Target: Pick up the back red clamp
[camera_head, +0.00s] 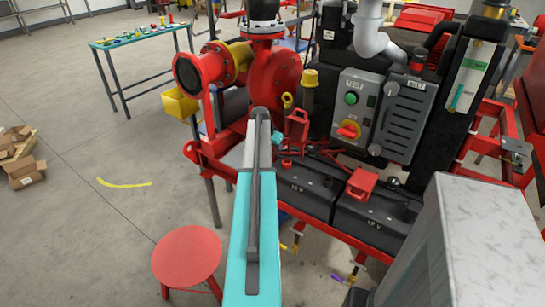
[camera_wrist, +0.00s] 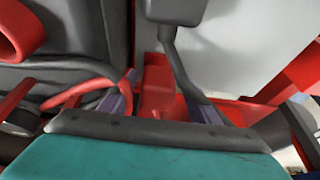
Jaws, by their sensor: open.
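Two red clamps show in the head view. The back red clamp (camera_head: 297,125) stands behind the dark batteries, just right of the far end of my arm. The other red clamp (camera_head: 361,185) sits on top of the right battery. In the wrist view, the fingers of my gripper (camera_wrist: 157,102) are spread apart with a red block-shaped part (camera_wrist: 157,75) between them, which looks like the back clamp. I cannot tell whether the fingers touch it. Its lower part is hidden by the gripper body.
A red pump (camera_head: 275,70) stands behind my arm. A grey control box (camera_head: 375,115) is right of the back clamp. Red cables (camera_wrist: 85,92) run close to the left finger. A red stool (camera_head: 187,255) stands on open floor at the left.

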